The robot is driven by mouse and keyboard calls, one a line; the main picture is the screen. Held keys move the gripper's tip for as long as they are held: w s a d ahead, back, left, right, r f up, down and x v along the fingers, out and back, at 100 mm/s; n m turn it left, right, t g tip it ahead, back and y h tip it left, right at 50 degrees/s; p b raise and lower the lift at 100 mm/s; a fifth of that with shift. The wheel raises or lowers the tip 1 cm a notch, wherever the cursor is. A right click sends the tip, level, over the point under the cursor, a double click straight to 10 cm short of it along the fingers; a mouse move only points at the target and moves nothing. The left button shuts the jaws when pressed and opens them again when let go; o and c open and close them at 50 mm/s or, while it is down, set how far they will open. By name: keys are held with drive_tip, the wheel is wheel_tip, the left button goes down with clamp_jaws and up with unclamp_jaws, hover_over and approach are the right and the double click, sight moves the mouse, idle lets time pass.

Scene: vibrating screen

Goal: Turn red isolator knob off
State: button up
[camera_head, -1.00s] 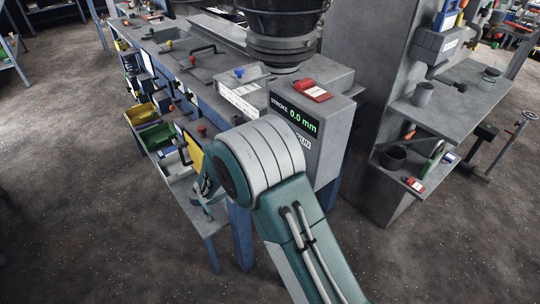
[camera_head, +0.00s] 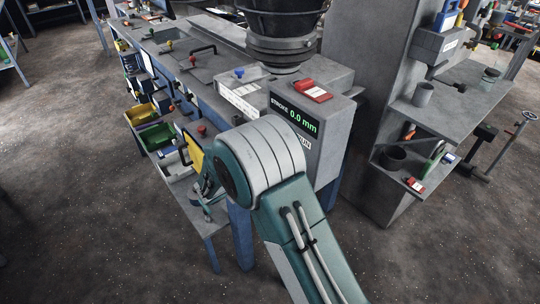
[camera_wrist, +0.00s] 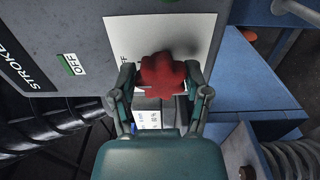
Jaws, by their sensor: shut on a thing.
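The red isolator knob (camera_wrist: 160,78) sits in front of a white plate (camera_wrist: 190,32) on the grey machine housing in the wrist view. My gripper (camera_wrist: 161,74) is shut on the knob, with one finger on its left and one on its right. Part of a dark word shows on the plate left of the knob, and a dark shadow lies to its upper right. The knob's exact turn position is hard to tell. In the head view my arm hides the knob.
In the head view the display (camera_head: 294,117) reads "STROKE 0.0 mm", and a red-and-white box (camera_head: 310,91) lies on the housing. Yellow and green bins (camera_head: 152,136) stand at left. Open floor lies in front.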

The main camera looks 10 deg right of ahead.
drive_tip(key=shift+d+f, duration=0.15)
drive_tip(key=shift+f, duration=0.1)
idle(0.3)
drive_tip(key=o, duration=1.2)
drive_tip(key=shift+c, duration=0.2)
drive_tip(key=shift+r, duration=0.1)
drive_tip(key=shift+s+a, duration=0.1)
drive_tip(key=shift+a, duration=0.2)
drive_tip(key=v, duration=1.1)
drive_tip(key=shift+a, duration=0.2)
drive_tip(key=shift+s+d, duration=0.1)
